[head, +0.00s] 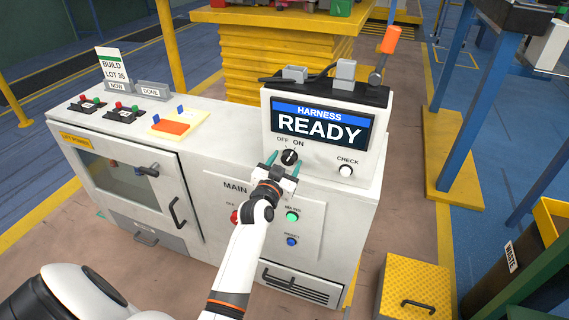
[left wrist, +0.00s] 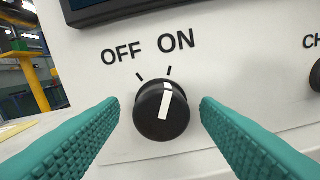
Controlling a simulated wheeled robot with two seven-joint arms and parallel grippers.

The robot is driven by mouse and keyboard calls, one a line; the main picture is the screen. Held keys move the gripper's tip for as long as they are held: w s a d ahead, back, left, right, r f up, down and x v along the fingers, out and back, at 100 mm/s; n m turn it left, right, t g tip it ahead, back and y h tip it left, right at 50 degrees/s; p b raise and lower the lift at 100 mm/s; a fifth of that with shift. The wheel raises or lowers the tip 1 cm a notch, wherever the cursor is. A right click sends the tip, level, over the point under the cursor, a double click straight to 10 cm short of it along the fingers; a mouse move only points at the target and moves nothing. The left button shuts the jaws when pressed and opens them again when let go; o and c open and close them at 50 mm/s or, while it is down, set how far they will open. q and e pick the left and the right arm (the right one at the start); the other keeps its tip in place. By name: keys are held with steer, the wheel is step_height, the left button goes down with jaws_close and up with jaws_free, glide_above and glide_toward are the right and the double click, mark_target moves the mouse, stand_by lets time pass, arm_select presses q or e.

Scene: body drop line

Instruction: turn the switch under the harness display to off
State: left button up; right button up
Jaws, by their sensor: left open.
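The harness display (head: 319,124) reads "HARNESS READY" on a white console. Under it is a black round switch (head: 289,157) with OFF and ON printed above it. In the left wrist view the switch (left wrist: 152,121) has a white pointer that leans slightly right, toward the ON mark. My left gripper (head: 283,164) is open in front of the switch. In the left wrist view its teal fingers (left wrist: 159,112) stand on the left and right of the knob, with a visible gap on each side. My right gripper is not in view.
A white CHECK button (head: 346,171) sits right of the switch. An orange-topped lever (head: 385,55) stands behind the display.

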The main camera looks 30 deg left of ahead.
arm_select(q)
steer(key=c, duration=1)
steer(key=shift+n, duration=0.3)
steer(key=n+p, duration=0.2)
steer(key=n, duration=0.1)
steer(key=shift+r, duration=0.2)
steer(key=n+p, duration=0.1)
steer(key=n, duration=0.2)
steer(key=shift+f+n+p, duration=0.1)
steer(key=shift+n+p, duration=0.2)
steer(key=shift+p, duration=0.1)
steer(key=shift+n+p, duration=0.3)
steer(key=shift+n, duration=1.3)
